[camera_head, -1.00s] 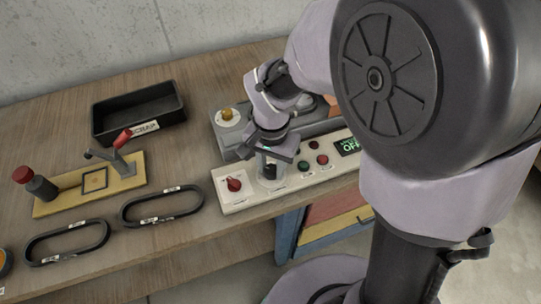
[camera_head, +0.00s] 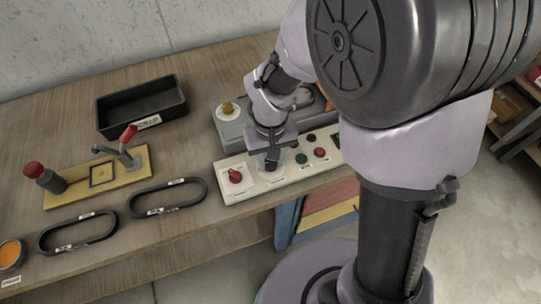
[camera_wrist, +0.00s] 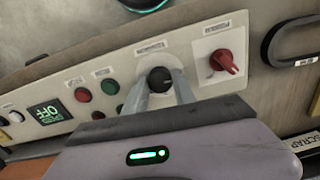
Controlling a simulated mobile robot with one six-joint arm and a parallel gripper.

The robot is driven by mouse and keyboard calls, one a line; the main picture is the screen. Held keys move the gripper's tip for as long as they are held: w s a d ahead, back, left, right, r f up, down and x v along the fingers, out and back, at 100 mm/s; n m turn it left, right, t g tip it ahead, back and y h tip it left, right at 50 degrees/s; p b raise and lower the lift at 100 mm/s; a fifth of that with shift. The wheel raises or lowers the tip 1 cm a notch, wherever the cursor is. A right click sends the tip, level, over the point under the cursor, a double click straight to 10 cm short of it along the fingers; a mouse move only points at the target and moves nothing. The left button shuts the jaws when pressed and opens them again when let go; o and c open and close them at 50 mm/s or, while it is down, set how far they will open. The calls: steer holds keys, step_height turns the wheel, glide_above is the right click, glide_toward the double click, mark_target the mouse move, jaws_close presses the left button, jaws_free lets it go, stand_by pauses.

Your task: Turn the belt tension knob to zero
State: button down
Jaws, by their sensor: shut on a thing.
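A black knob (camera_wrist: 159,80) on a pale round dial sits on the cream control panel (camera_wrist: 115,65); its label is too small to read. My gripper (camera_wrist: 160,91) is shut on this knob, with one grey finger on each side of it. In the head view my gripper (camera_head: 270,164) points down at the panel and mostly hides the black knob and its dial. A red knob (camera_head: 235,175) on a white plate is beside it at the panel's left end. It also shows in the wrist view (camera_wrist: 224,62).
Green (camera_head: 301,158) and red (camera_head: 320,153) buttons are right of my gripper. The wrist view shows a display reading OFF (camera_wrist: 45,117). A grey machine with a yellow knob (camera_head: 227,108) stands behind. Black belts (camera_head: 168,211), a yellow fixture (camera_head: 75,197) and a black tray (camera_head: 120,124) lie left.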

mark_target(271, 162)
steer(key=shift+n, duration=0.5)
steer(key=c, duration=1)
jaws_free()
step_height(271, 162, up, 18)
steer(key=p, duration=0.7)
steer(key=shift+f, duration=0.25)
